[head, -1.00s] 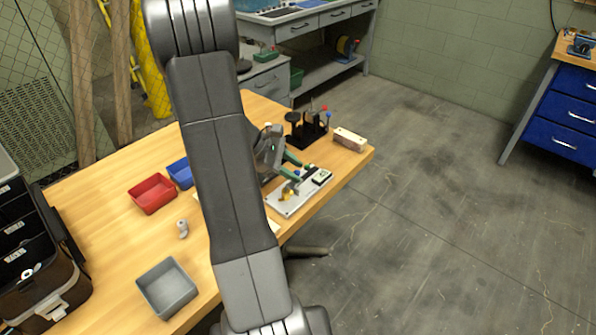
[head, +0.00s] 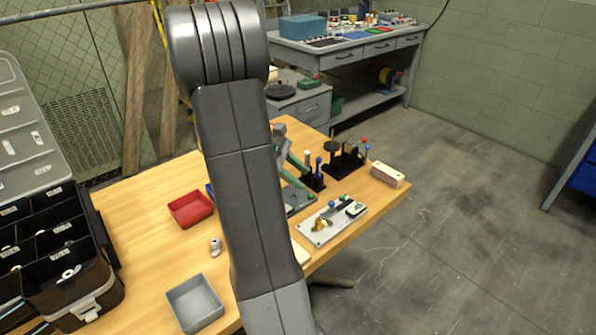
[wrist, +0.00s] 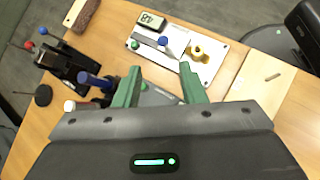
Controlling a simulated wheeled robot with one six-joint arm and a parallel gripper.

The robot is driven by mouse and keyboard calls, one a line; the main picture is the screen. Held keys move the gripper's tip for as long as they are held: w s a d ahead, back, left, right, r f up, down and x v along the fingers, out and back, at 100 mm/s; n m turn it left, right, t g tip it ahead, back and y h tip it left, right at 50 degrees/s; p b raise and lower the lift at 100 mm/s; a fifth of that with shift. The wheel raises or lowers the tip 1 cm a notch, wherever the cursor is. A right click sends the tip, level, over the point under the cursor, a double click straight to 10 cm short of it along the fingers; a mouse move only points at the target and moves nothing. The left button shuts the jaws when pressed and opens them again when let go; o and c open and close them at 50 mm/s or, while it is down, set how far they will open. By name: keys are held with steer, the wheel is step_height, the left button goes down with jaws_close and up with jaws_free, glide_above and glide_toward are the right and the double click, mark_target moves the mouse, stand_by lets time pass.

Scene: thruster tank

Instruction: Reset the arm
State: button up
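My gripper is at the end of my dark arm, above the far part of the wooden table (head: 150,235). In the wrist view my gripper (wrist: 161,80) has its two green fingers spread apart with nothing between them. In the head view my arm hides most of it, and a green finger (head: 296,163) shows to the right of the arm. A light plate with fittings (head: 331,221) lies on the table near the gripper. It also shows beyond the fingertips in the wrist view (wrist: 210,62), with a yellow part (wrist: 198,52) and a blue knob.
A black tool stand (head: 345,160) and a wooden block (head: 388,174) stand near the table's far right corner. A red bin (head: 190,209), a grey bin (head: 195,303) and a small white fitting (head: 215,246) are left of my arm. An open black case (head: 60,260) is far left.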

mark_target(333, 203)
steer(key=b+x, duration=0.1)
steer(key=x, duration=1.2)
steer(key=shift+d+f, duration=0.2)
steer(key=shift+f, duration=0.05)
steer(key=shift+w+d, duration=0.2)
steer(key=shift+d, duration=0.15)
steer(key=shift+s, duration=0.1)
